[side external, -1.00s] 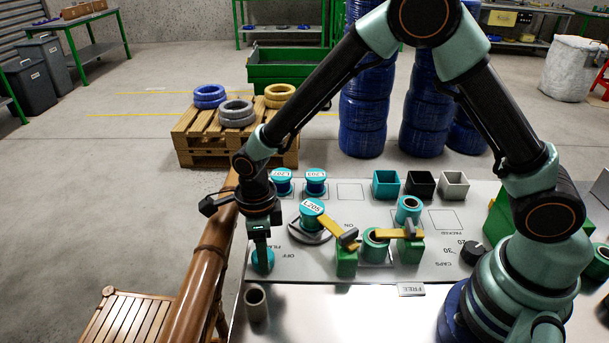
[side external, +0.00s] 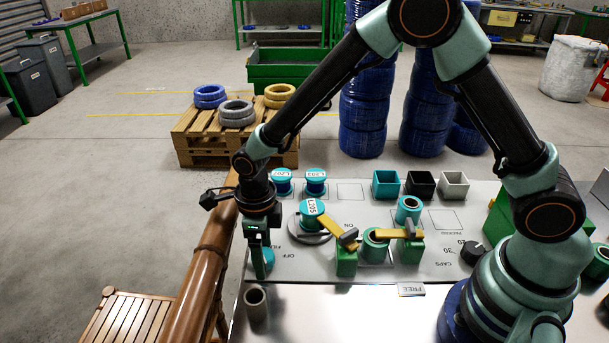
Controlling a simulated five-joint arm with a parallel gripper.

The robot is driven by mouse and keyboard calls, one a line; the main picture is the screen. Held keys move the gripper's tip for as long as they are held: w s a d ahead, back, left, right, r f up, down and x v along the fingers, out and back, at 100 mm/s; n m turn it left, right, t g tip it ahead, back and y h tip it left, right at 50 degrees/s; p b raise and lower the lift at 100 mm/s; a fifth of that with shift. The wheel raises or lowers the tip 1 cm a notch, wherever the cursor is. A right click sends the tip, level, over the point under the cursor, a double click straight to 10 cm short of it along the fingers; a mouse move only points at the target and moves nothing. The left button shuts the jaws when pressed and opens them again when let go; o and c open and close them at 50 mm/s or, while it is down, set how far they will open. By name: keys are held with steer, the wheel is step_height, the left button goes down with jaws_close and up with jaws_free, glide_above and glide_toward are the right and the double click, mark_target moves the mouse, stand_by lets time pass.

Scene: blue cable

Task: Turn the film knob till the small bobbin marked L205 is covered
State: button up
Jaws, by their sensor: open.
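The small bobbin marked L205 (side external: 313,209) stands upright on a grey round turntable (side external: 307,239). It has a teal top with a white label. I cannot tell whether any clear film lies on it. The film knob (side external: 268,259) is a teal knob at the left edge of the panel, near the OFF marking, partly hidden by my gripper. My gripper (side external: 261,262) points down at the knob with open fingers. One finger shows in front of the knob; I cannot tell whether they touch it.
Two teal-topped bobbins (side external: 315,182) stand behind. A yellow arm on a green post (side external: 347,262) reaches to the bobbin. Teal (side external: 386,185), black and grey boxes stand at the back. A brown rail (side external: 205,270) runs close left of my gripper.

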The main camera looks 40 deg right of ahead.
step_height(320, 180, up, 12)
stand_by(0.5)
steer(key=s+d+r+n+t, duration=0.2)
steer(key=s+d+r+n, duration=0.3)
steer(key=d+n, duration=0.4)
steer(key=s+d+r+n+t, duration=0.3)
steer(key=d+n, duration=0.6)
steer(key=n, duration=0.9)
steer(key=shift+s+d+r+t, duration=0.3)
steer(key=shift+s+r, duration=0.65)
steer(key=shift+r, duration=0.6)
